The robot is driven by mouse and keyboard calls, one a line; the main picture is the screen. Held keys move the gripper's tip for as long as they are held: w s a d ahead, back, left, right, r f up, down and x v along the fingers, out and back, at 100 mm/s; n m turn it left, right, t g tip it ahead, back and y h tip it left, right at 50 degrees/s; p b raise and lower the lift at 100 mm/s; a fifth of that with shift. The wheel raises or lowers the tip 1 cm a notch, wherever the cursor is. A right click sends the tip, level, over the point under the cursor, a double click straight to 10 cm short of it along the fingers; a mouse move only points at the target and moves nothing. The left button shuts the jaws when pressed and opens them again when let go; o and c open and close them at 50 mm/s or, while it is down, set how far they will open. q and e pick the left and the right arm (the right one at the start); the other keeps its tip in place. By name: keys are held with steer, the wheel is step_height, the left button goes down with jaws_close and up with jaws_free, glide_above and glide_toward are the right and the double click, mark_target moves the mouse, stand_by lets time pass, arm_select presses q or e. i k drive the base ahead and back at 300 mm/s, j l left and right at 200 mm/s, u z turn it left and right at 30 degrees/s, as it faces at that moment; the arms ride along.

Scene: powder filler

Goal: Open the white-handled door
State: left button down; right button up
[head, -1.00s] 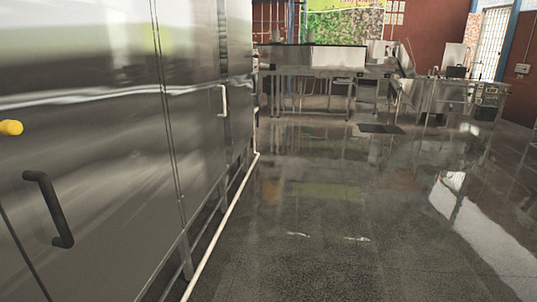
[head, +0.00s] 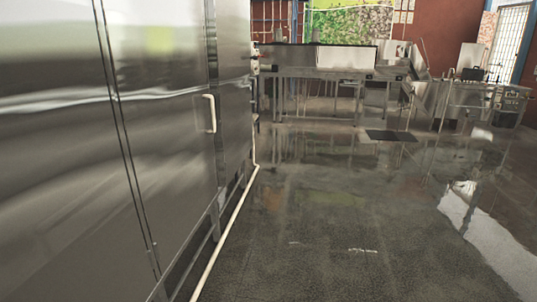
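The white handle (head: 211,114) is a short upright bar on the steel cabinet front at left, near the far edge of a door panel. The white-handled door (head: 165,150) is a tall, shiny metal panel. It looks closed and flush with the panels beside it. A dark vertical seam marks its near side. Neither of my grippers shows in the head view, so I cannot see whether they are open or shut.
A white pipe (head: 228,232) runs along the floor at the cabinet's foot. Steel tables (head: 330,72) stand at the back, and more equipment (head: 480,98) stands at the back right. The glossy floor (head: 330,220) right of the cabinet is clear.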

mark_target(157, 48)
steer(key=i, duration=2.65)
